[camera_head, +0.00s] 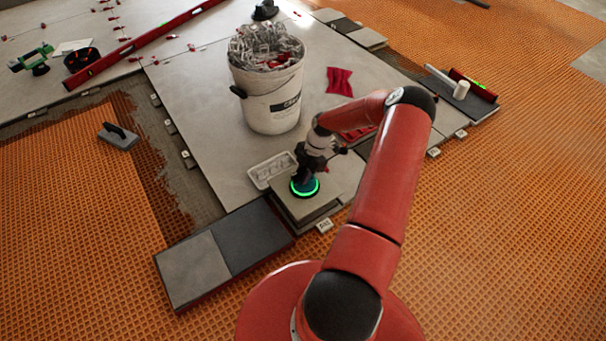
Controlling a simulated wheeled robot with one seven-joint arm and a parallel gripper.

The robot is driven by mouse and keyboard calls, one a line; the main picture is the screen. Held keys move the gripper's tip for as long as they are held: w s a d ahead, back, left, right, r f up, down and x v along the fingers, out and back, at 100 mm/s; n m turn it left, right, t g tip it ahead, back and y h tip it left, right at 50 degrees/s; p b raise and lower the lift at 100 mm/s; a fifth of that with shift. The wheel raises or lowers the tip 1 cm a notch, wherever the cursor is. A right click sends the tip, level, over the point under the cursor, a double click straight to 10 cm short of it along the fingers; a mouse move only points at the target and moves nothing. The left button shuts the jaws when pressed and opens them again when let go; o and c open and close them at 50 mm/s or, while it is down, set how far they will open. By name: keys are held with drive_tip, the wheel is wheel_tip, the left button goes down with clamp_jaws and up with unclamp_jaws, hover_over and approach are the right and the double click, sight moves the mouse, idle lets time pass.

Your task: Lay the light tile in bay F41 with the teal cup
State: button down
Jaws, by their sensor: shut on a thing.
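My gripper (309,170) is shut on the teal cup (304,187), which has a bright green ring around its base. The cup is upright on, or just above, a light tile (290,207) that tops a low stack; I cannot tell whether they touch. Another light tile (192,270) lies beside a dark tile (252,237) at the lower left. A bare strip (160,180) runs along the left edge of the laid floor. Small white tags line this edge, but their print is too small to read, so I cannot pick out bay F41.
A white bucket (270,105) full of clips stands behind my gripper. A white tray (271,171) lies just left of the cup. A grey float (118,136) lies on the orange matting at left. A long red level (140,42) crosses the back.

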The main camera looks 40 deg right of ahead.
sight(303, 187)
drive_tip(key=shift+f+b, duration=0.9)
drive_tip(key=shift+f, duration=0.3)
drive_tip(key=shift+f, duration=0.15)
drive_tip(key=shift+f+b, duration=1.4)
drive_tip(key=shift+f, duration=0.15)
drive_tip(key=shift+f+b, duration=0.65)
drive_tip(key=shift+f, duration=0.2)
idle(0.5)
drive_tip(key=c, duration=1.2)
unclamp_jaws()
